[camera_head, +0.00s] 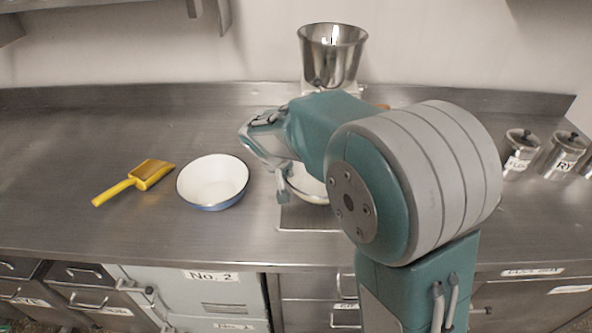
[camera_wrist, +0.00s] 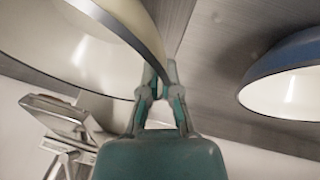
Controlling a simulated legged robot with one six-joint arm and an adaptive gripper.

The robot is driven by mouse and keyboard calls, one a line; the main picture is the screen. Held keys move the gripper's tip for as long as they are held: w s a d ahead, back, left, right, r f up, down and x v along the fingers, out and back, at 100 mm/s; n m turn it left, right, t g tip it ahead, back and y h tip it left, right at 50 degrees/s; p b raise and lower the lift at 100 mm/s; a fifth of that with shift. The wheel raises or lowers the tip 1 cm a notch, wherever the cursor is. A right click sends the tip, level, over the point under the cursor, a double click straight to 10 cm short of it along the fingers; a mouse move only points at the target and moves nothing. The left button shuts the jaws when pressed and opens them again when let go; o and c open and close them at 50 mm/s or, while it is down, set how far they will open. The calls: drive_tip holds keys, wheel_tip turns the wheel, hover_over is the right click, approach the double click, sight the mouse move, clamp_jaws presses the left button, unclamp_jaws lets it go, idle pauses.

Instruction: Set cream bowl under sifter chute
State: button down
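The cream bowl (camera_head: 311,196) is partly hidden behind my arm in the head view, above or on a dark square plate (camera_head: 303,221) in front of the sifter; I cannot tell whether it touches it. In the wrist view the cream bowl (camera_wrist: 100,63) fills the upper left, its dark rim running between my fingertips. My gripper (camera_head: 283,186) is at the bowl's left side and appears shut on its wall; the fingers (camera_wrist: 160,78) show in the wrist view. The sifter's steel hopper (camera_head: 331,58) stands at the back; its chute is hidden in the head view.
A blue bowl with a white inside (camera_head: 213,183) stands left of my gripper; it also shows in the wrist view (camera_wrist: 288,92). A yellow scoop (camera_head: 134,182) lies further left. Labelled canisters (camera_head: 518,155) stand at right. The counter's far left is clear.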

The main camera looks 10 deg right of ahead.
sight(296, 170)
drive_tip(key=w+d, duration=0.2)
drive_tip(key=shift+w+d, duration=0.2)
drive_tip(key=shift+w, duration=0.15)
drive_tip(key=shift+w+d, duration=0.4)
drive_tip(key=shift+w, duration=0.4)
wheel_tip(296, 170, down, 4)
drive_tip(key=shift+a+r, duration=0.15)
drive_tip(key=shift+r, duration=0.1)
drive_tip(key=c, duration=0.8)
unclamp_jaws()
drive_tip(key=shift+f, duration=0.1)
